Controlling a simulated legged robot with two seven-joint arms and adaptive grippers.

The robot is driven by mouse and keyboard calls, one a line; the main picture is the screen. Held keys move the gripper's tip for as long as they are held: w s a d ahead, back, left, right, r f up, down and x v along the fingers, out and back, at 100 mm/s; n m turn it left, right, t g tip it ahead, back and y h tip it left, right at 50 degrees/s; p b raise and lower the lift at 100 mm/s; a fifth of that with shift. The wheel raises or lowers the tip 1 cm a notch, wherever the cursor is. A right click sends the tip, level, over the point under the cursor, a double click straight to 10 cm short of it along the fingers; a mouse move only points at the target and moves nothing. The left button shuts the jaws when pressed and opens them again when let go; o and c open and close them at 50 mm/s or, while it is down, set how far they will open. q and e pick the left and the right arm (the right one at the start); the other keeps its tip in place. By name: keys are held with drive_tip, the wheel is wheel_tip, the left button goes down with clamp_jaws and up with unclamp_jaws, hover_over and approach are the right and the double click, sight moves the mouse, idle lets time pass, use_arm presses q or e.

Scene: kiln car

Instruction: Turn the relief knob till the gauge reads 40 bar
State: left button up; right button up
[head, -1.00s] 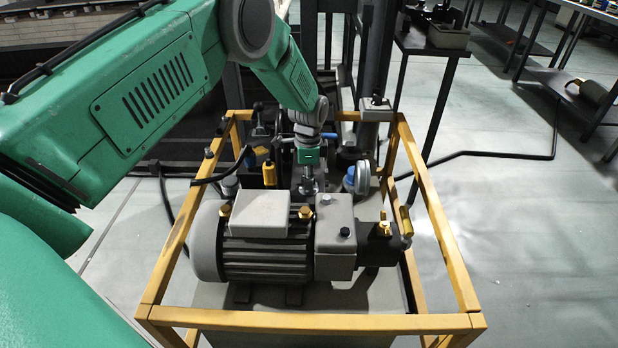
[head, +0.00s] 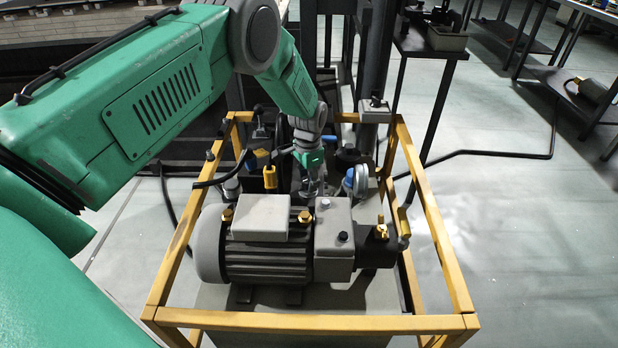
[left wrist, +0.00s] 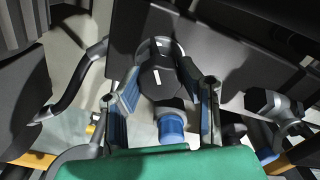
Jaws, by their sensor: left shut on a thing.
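The relief knob (left wrist: 157,78) shows in the left wrist view as a dark faceted cap with a white mark on top. My left gripper (left wrist: 165,88) has one finger on each side of it and is shut on it. In the head view my left gripper (head: 309,186) points down behind the motor, and hides the knob there. The round gauge (head: 361,176) stands just right of the gripper, seen nearly edge-on, so its reading cannot be made out. My right gripper is not in view.
A yellow frame (head: 310,320) surrounds the pump unit. The grey motor (head: 265,255) and a valve block (head: 333,245) fill its front. A yellow-handled part (head: 269,177) stands left of the gripper. Dark posts rise behind; the floor at right is mostly clear.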

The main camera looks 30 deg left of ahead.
sight(308, 178)
use_arm(q)
drive_tip(key=n+p, duration=0.1)
drive_tip(key=n, duration=0.4)
drive_tip(key=shift+w+a, duration=0.1)
drive_tip(key=shift+n, duration=0.4)
drive_tip(key=o, duration=1.1)
drive_tip(key=shift+o, duration=0.2)
wheel_tip(308, 178, up, 12)
idle(0.4)
